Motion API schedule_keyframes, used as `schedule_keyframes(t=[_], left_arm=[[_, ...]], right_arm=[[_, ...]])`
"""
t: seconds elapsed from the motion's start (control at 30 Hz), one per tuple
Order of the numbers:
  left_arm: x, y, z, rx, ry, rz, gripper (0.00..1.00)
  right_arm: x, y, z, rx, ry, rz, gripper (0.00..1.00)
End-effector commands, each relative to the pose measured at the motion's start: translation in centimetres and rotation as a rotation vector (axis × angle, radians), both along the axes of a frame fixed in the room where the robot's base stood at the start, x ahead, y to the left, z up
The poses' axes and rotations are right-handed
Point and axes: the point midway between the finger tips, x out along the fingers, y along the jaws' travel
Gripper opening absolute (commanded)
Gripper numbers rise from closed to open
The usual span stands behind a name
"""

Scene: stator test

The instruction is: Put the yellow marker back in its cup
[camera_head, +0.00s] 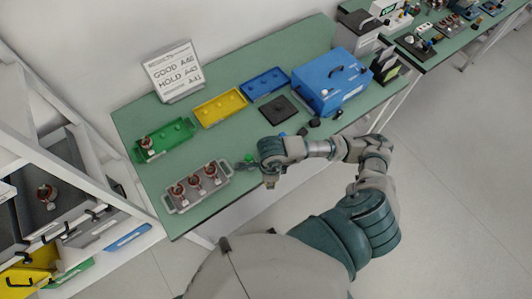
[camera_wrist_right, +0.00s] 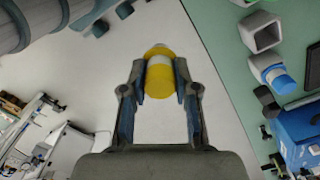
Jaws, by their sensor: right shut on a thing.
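The yellow marker (camera_wrist_right: 160,76), with a pale band around it, is held between the two fingers of my right gripper (camera_wrist_right: 160,88). In the head view my right gripper (camera_head: 269,177) is by the front edge of the green table, and the marker is too small to make out clearly. A grey square cup (camera_wrist_right: 262,33) with an open, empty-looking mouth stands on the table to the right in the wrist view, apart from the marker. A blue marker (camera_wrist_right: 277,76) stands beside it. My left gripper is not in view.
The green table (camera_head: 225,140) holds a grey tray with several parts (camera_head: 197,188), a green tray (camera_head: 165,140), a yellow tray (camera_head: 220,108), a blue tray (camera_head: 264,84) and a blue case (camera_head: 330,82). A sign (camera_head: 174,72) stands at the back. Floor lies in front of the table.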

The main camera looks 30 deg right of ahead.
Motion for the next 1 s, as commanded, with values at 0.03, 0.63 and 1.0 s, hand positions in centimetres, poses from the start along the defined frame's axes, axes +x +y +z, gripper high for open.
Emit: schedule_keyframes(t=[0.03,0.63,1.0], left_arm=[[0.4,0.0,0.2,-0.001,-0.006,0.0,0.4],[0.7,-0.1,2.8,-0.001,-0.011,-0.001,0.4],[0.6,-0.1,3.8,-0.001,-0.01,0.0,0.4]], right_arm=[[0.4,-0.3,0.0,-0.001,0.0,-0.017,0.0],[13.5,-6.4,-1.2,0.0,0.0,-0.021,0.0],[14.0,-6.7,-4.6,0.0,0.003,-0.018,0.0]])
